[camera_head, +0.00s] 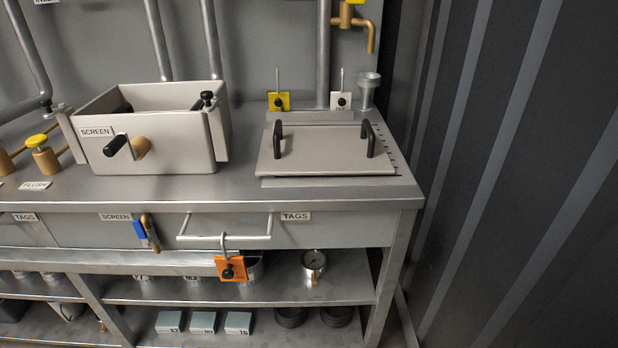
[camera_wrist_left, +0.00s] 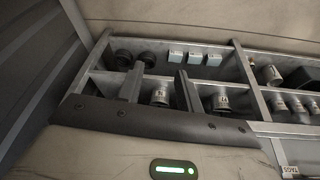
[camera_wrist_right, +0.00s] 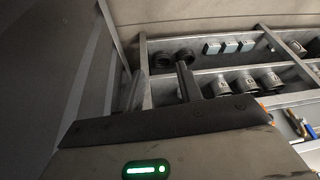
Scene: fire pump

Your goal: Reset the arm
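Neither arm shows in the head view. My left gripper (camera_wrist_left: 157,84) shows in the left wrist view with its two fingers apart and nothing between them, pointing toward the bench's lower shelves. My right gripper (camera_wrist_right: 161,82) shows in the right wrist view, also with its fingers apart and empty, over the same kind of shelving. Neither gripper touches anything that I can see.
A steel bench (camera_head: 340,197) carries a screen box (camera_head: 175,160) and a flat lid with two black handles (camera_head: 325,150). An orange tag (camera_head: 230,268) hangs on the drawer handle (camera_head: 195,238). A corrugated dark wall (camera_head: 520,180) is at right.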

